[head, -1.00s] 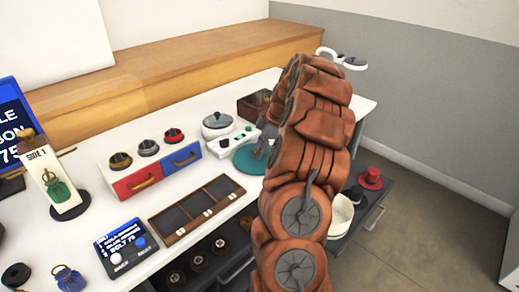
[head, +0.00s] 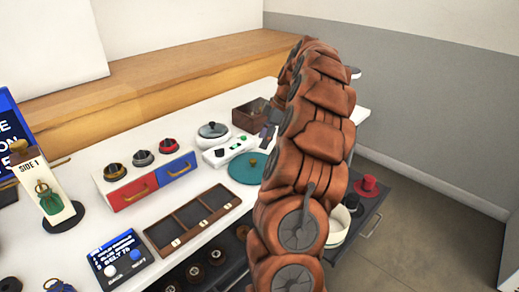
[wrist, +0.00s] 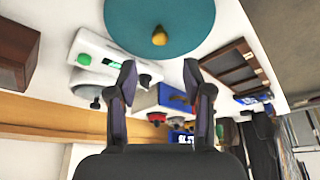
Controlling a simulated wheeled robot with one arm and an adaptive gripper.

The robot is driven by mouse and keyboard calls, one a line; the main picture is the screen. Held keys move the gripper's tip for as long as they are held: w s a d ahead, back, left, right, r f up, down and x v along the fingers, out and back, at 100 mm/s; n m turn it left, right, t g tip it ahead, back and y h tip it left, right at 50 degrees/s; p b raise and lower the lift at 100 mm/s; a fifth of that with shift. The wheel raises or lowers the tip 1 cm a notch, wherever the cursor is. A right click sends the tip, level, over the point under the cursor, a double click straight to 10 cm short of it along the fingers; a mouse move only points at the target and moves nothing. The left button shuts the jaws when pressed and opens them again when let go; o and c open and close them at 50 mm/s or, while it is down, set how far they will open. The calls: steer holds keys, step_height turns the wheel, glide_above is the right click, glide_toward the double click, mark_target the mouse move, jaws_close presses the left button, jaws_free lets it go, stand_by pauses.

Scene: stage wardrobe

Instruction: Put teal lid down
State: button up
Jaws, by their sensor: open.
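The teal lid (head: 243,169) is a round flat disc with a small brass knob. It lies flat on the white table, just in front of the white scale-like device, and its right edge is hidden behind my arm. In the wrist view the teal lid (wrist: 185,18) fills the top middle, its knob beyond my fingertips. My gripper (wrist: 160,75) is open, with nothing between its fingers and apart from the knob. In the head view my gripper (head: 270,122) is partly hidden by my arm, above and behind the lid.
A white device (head: 222,153) with green marks and a lidded pot (head: 212,131) stand left of the lid. A brown wooden box (head: 247,114) is behind it. A compartment tray (head: 190,217) and red and blue drawers (head: 176,170) are left. A red hat (head: 368,187) sits below right.

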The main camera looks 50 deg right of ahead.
steer(key=shift+v, duration=1.6)
steer(key=shift+r, duration=0.1)
steer(key=s+a+r+m+g, duration=0.1)
steer(key=a+g, duration=0.1)
steer(key=a, duration=1.3)
steer(key=s+a+r+m+g, duration=0.1)
steer(key=s+a, duration=0.1)
steer(key=a, duration=1.2)
steer(key=s+a+f+m+g+h, duration=0.1)
steer(key=s+a+f+m+g, duration=0.15)
steer(key=s+a, duration=0.7)
steer(key=s+a+f+m+h, duration=0.1)
steer(key=s+f+m, duration=0.1)
steer(key=s, duration=0.5)
steer(key=s+a+f+m+h, duration=0.1)
steer(key=s+f, duration=0.3)
steer(key=s, duration=0.4)
steer(key=shift+a+f+m+g, duration=0.2)
steer(key=shift+m+g, duration=0.25)
steer(key=shift+m, duration=0.2)
steer(key=shift+s, duration=0.1)
